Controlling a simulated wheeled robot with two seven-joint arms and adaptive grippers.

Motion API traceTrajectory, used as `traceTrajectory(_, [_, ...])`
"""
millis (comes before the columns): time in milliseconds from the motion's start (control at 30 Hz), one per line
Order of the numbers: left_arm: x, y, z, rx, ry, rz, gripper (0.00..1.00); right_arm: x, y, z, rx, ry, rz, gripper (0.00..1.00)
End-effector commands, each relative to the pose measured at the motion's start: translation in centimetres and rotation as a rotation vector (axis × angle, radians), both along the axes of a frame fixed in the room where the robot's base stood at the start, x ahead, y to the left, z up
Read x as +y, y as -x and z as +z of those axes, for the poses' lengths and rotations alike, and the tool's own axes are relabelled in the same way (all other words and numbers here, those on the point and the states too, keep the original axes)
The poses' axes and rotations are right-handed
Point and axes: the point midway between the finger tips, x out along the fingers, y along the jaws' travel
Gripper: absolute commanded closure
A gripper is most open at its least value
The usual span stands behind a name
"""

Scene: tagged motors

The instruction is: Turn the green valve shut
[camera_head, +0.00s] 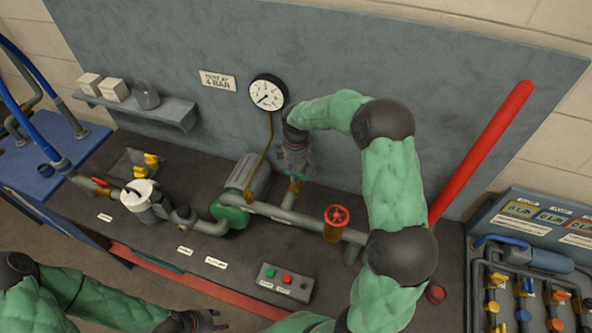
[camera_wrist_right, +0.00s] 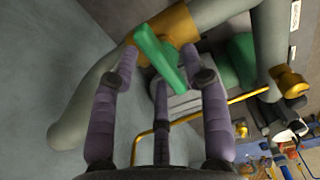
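The green valve has a flat green lever handle (camera_wrist_right: 160,58) on a brass body (camera_wrist_right: 178,25) in the right wrist view. My right gripper's purple-grey fingers (camera_wrist_right: 160,62) are spread around the handle, with a visible gap between the outer fingertips. I cannot tell whether any finger touches it. My left gripper (camera_head: 205,320) is low at the bottom edge of the head view, away from the valve; its finger opening is unclear.
A pressure gauge (camera_head: 267,92) is on the grey back panel. A button box (camera_head: 285,282) sits in front. A pump (camera_head: 245,182) and white-topped filter (camera_head: 138,195) stand left. A red pole (camera_head: 482,150) rises at right.

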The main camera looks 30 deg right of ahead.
Motion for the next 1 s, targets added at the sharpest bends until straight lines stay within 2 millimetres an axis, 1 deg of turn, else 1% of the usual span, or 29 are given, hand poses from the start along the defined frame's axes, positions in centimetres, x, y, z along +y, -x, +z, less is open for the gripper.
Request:
traceTrajectory(200, [0.0,0.0,0.0,0.000,0.000,0.000,0.60,0.0,0.0,0.2,0.000,0.000,-0.001,0.54])
traceTrajectory(333, [0.0,0.0,0.0,0.000,0.000,0.000,0.60,0.0,-0.1,1.3,-0.002,0.001,-0.001,0.54])
traceTrajectory(467, [0.0,0.0,0.0,0.000,0.000,0.000,0.60,0.0,-0.1,3.4,-0.004,0.000,-0.001,0.54])
traceTrajectory(600, [0.0,0.0,0.0,0.000,0.000,0.000,0.60,0.0,-0.1,6.3,-0.003,0.001,0.000,0.54])
traceTrajectory(800, [0.0,0.0,0.0,0.000,0.000,0.000,0.60,0.0,-0.1,9.8,-0.003,0.000,-0.001,0.54])
traceTrajectory(900, [0.0,0.0,0.0,0.000,0.000,0.000,0.60,0.0,-0.1,10.9,-0.001,0.000,0.000,0.54])
traceTrajectory(1000, [0.0,0.0,0.0,0.000,0.000,0.000,0.60,0.0,0.0,11.7,0.000,0.000,0.000,0.54])
